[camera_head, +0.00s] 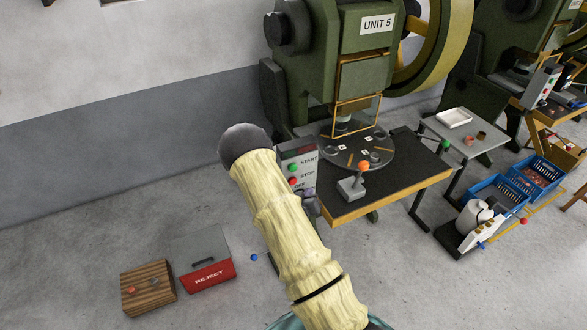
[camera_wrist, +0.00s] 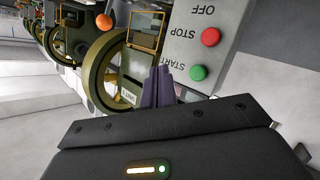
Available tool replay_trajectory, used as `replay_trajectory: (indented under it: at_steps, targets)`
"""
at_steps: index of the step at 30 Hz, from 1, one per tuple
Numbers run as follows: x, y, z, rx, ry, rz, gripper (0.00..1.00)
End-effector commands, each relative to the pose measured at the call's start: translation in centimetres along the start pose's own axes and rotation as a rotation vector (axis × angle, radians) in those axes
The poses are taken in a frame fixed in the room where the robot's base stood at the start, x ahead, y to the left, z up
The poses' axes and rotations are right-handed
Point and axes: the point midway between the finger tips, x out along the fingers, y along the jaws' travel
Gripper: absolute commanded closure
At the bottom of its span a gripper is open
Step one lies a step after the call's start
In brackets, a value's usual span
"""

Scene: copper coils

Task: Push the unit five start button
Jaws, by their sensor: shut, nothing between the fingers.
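The unit five press (camera_head: 330,60) stands at the back, with its "UNIT 5" sign (camera_head: 377,24). Its grey control box (camera_head: 309,153) carries a green START button (camera_head: 293,167) above a red STOP button (camera_head: 292,181). In the wrist view, the green button (camera_wrist: 198,72) and red button (camera_wrist: 210,37) appear upside down on the panel. My gripper (camera_wrist: 161,70) is shut and empty. Its purplish fingers point toward the panel by the START label, left of the green button; contact cannot be told. In the head view, my gripper (camera_head: 310,204) is partly hidden behind my sleeved arm, just below the box.
An orange-knobbed lever (camera_head: 358,180) stands on the black-topped table (camera_head: 405,165), near the round dial plate (camera_head: 380,143). Blue crates (camera_head: 497,195) stand right.

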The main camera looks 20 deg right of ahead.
Motion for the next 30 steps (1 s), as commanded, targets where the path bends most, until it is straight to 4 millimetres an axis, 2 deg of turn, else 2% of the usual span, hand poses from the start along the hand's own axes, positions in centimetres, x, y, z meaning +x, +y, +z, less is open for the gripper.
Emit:
replay_trajectory:
  at_steps: [8,21,30]
  targets:
    - [1.4,-1.0,-1.1,0.002,0.001,-0.001,1.00]
    - [5.1,-3.8,-3.5,0.003,0.001,0.000,1.00]
    - [6.1,-4.5,-4.5,0.001,-0.001,-0.001,1.00]
